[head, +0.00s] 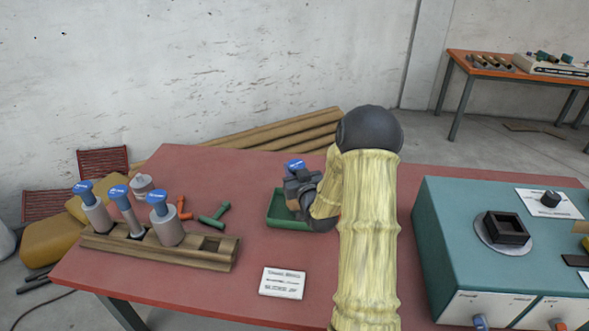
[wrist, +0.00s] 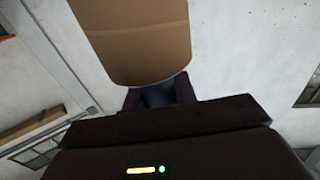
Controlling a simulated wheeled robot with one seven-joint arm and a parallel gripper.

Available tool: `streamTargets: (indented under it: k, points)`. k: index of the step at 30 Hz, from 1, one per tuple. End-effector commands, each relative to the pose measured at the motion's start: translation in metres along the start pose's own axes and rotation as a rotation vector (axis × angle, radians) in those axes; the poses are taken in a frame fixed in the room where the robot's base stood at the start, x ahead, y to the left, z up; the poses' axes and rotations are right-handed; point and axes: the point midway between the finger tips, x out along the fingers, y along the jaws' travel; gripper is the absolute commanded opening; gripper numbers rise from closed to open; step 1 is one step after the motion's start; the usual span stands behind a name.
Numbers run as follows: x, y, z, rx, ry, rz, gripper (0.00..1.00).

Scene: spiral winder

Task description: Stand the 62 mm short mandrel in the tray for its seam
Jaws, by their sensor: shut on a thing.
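My gripper (head: 299,190) is shut on the blue cap (head: 294,164) of a mandrel, over the green tray (head: 274,222) on the red table. The jaws and arm hide most of the mandrel, so I cannot tell whether it touches the tray floor. In the wrist view a tan cylinder (wrist: 138,42) with a rounded edge reaches down to just above my dark jaws (wrist: 160,97). The cap's label is too small to read.
A wooden rack (head: 225,262) at left holds three grey blue-capped mandrels (head: 168,228) and has an empty square hole at right. Red and green pieces (head: 214,217) lie behind it. A white card (head: 283,282) lies in front. A teal machine (head: 450,230) stands at right.

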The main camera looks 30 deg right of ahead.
Motion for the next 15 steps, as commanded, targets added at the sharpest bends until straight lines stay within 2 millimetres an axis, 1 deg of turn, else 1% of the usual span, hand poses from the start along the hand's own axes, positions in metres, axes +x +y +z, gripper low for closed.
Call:
streamTargets:
  k: [1, 2, 3, 5, 15]
  points:
    - [0.0002, -0.0001, 0.0016, -0.001, 0.002, 0.0, 0.0]
    - [0.0, 0.0, 0.0017, 0.0, 0.0, 0.0, 0.31]
    - [0.0, 0.0, 0.0013, 0.0, 0.0, 0.0, 0.39]
    - [0.0, 0.0, 0.0013, 0.0, 0.0, 0.0, 0.49]
    - [0.0, 0.0, -0.0007, 0.0, 0.0, 0.0, 0.49]
